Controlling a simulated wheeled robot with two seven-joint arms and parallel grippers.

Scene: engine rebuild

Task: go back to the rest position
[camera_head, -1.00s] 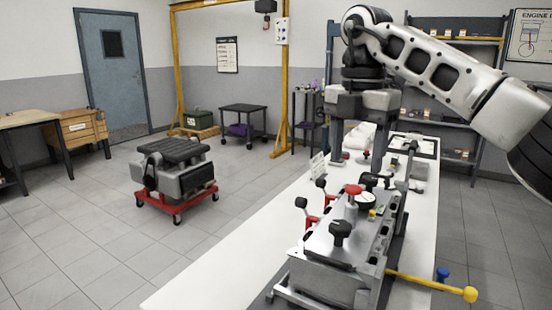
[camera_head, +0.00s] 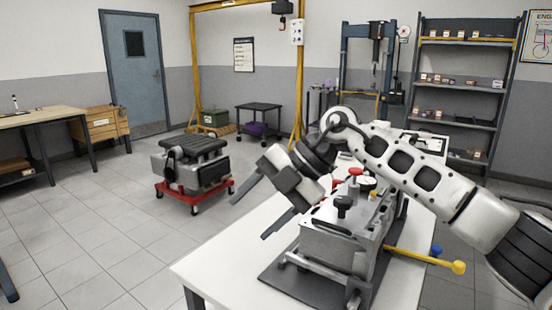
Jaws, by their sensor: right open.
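My right arm comes in from the right side of the head view and reaches across above the white workbench (camera_head: 225,254). My right gripper (camera_head: 254,211) is open and empty, its two dark fingers apart and pointing down and left, past the left edge of the bench. It is left of the metal fixture (camera_head: 345,225) on the bench and seems clear of it. The arm hides the far part of the fixture and of the bench. My left gripper is not in view.
The fixture carries black and red knobs, and a yellow-handled rod (camera_head: 430,258) sticks out to the right. An engine on a red wheeled dolly (camera_head: 195,196) stands on the floor at left. Shelves (camera_head: 455,95) and a press (camera_head: 372,60) stand behind.

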